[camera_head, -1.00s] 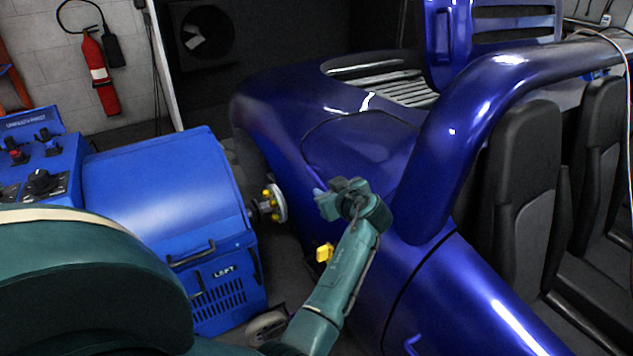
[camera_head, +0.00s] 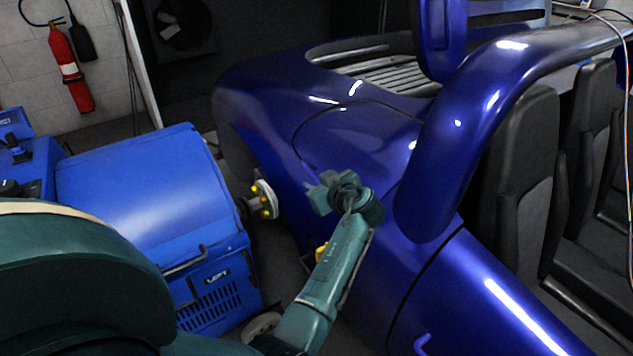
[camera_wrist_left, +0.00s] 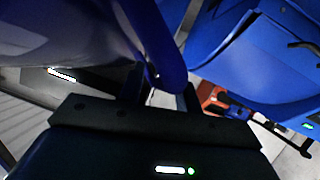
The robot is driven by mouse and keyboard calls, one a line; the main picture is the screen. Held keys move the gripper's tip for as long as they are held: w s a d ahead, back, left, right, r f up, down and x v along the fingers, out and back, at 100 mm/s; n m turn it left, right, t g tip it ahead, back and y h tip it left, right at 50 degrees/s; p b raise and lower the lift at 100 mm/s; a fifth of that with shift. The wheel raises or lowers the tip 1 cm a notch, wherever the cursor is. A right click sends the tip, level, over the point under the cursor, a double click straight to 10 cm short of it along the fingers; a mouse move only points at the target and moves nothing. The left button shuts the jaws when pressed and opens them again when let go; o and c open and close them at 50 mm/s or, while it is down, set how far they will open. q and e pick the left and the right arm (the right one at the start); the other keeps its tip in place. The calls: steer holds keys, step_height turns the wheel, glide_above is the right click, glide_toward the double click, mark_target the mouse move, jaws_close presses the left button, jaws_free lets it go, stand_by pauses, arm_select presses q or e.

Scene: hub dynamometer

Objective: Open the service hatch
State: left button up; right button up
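The service hatch (camera_head: 358,138) appears to be the rounded, outlined panel on the blue car's side, behind the wheel hub. It looks closed or nearly closed. My left gripper (camera_head: 316,192) is at the hatch's lower left edge. In the left wrist view, its two dark fingers (camera_wrist_left: 161,88) stand apart, and a rounded blue edge (camera_wrist_left: 155,45) reaches down toward the gap between them. I cannot tell whether the fingers touch it. My right gripper is out of view.
The blue dynamometer unit (camera_head: 150,200) marked LEFT stands to the left, coupled at the wheel hub (camera_head: 264,200). The thick blue roll bar (camera_head: 440,150) and black seats (camera_head: 520,160) are to the right. A fire extinguisher (camera_head: 72,70) hangs on the back wall.

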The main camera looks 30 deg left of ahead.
arm_select(q)
jaws_close()
stand_by(0.3)
stand_by(0.3)
